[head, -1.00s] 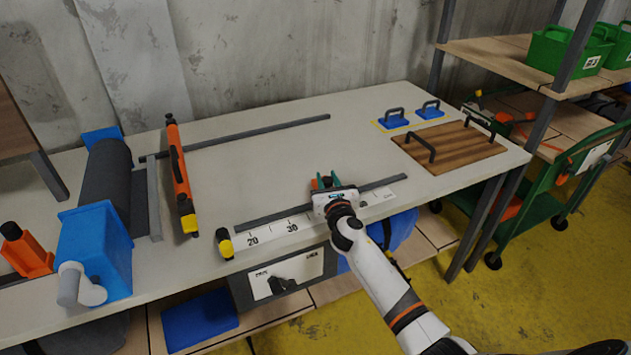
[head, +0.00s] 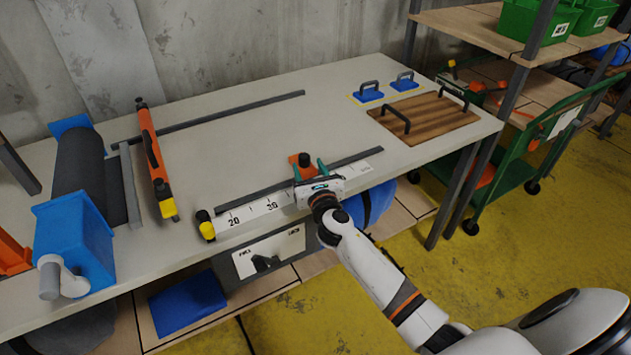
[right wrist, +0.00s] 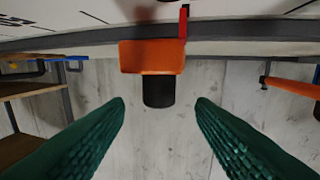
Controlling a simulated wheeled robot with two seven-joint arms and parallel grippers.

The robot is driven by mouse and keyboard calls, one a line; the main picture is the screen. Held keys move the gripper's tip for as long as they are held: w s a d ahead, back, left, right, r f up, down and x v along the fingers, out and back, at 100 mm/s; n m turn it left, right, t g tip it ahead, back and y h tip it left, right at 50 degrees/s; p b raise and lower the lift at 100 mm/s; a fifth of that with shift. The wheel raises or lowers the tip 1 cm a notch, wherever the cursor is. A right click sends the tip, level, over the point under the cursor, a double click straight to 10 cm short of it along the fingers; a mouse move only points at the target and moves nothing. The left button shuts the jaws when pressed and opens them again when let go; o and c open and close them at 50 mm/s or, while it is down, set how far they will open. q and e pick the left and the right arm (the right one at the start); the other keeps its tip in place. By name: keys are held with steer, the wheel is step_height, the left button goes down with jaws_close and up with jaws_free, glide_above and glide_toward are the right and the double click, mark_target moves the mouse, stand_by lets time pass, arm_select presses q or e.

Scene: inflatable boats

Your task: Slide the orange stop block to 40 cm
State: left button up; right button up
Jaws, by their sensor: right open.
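The orange stop block (head: 301,160) with its black knob (head: 304,158) sits at the rail (head: 245,194) by the ruler strip (head: 253,212), right of the 30 mark. My gripper and wrist hide the strip there, so I cannot read its exact position. My right gripper (head: 310,168) is at the block, its teal fingers spread to either side. In the right wrist view the orange block (right wrist: 140,57) is just beyond the fingertips (right wrist: 160,104). Its black knob (right wrist: 158,92) points between them, with gaps on both sides. A red pointer (right wrist: 183,22) shows beside the block. My left gripper is out of view.
A yellow-and-black end piece (head: 205,225) stands at the strip's left end. An orange bar tool (head: 154,160) and a blue roller unit (head: 75,240) lie further left. A wooden board with handles (head: 424,119) is at the right. The table middle is clear.

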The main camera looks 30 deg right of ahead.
steer(key=s+a, duration=0.1)
steer(key=s, duration=0.5)
steer(key=shift+s+a, duration=0.15)
steer(key=shift+s, duration=0.25)
